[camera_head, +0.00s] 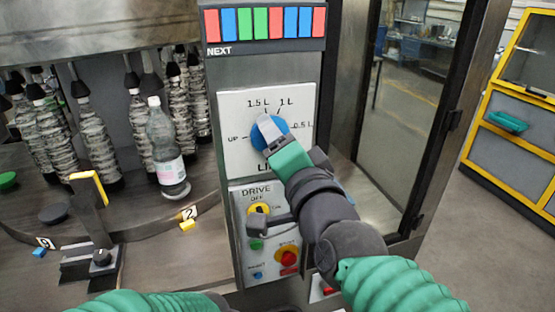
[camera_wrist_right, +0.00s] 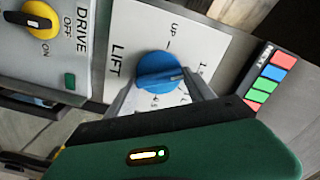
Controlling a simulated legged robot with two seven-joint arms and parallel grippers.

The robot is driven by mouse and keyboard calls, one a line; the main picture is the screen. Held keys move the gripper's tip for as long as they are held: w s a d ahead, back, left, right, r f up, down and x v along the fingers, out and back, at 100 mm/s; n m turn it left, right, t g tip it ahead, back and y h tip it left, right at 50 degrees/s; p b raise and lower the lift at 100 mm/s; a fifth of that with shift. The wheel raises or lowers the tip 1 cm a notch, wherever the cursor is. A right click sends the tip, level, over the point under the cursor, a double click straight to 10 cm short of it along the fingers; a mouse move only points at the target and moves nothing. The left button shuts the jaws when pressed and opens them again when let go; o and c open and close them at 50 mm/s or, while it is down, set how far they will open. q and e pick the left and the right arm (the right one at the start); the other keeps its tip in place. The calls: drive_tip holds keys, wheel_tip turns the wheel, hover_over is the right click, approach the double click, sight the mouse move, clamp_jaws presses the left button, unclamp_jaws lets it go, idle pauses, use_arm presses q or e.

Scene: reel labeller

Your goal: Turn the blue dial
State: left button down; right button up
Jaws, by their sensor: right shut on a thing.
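The blue dial (camera_head: 268,133) sits on the white LIFT panel (camera_head: 232,108), which is marked UP, 1.5 L, 1 L and 0.5 L. My right gripper (camera_head: 272,135) reaches it from the lower right and is shut on the dial. In the right wrist view the dial (camera_wrist_right: 160,73) lies between the two grey fingers of my right gripper (camera_wrist_right: 162,88). Its raised grip is partly hidden in the head view. My left gripper is out of the head view; only a bit of green sleeve shows at the bottom edge.
Below is the DRIVE panel (camera_head: 238,208) with a yellow switch (camera_head: 258,208) and a red button (camera_head: 288,258). A row of coloured buttons (camera_head: 266,22) is above. A plastic bottle (camera_head: 167,150) stands left on the machine table. A glass door (camera_head: 405,110) is to the right.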

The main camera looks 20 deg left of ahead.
drive_tip(key=m+b, duration=0.1)
drive_tip(key=m, duration=0.1)
drive_tip(key=m+b, duration=0.1)
drive_tip(key=m, duration=0.1)
drive_tip(key=shift+f, duration=0.3)
idle(0.4)
drive_tip(key=o, duration=1.2)
drive_tip(key=shift+o, duration=0.8)
drive_tip(key=shift+w, duration=0.2)
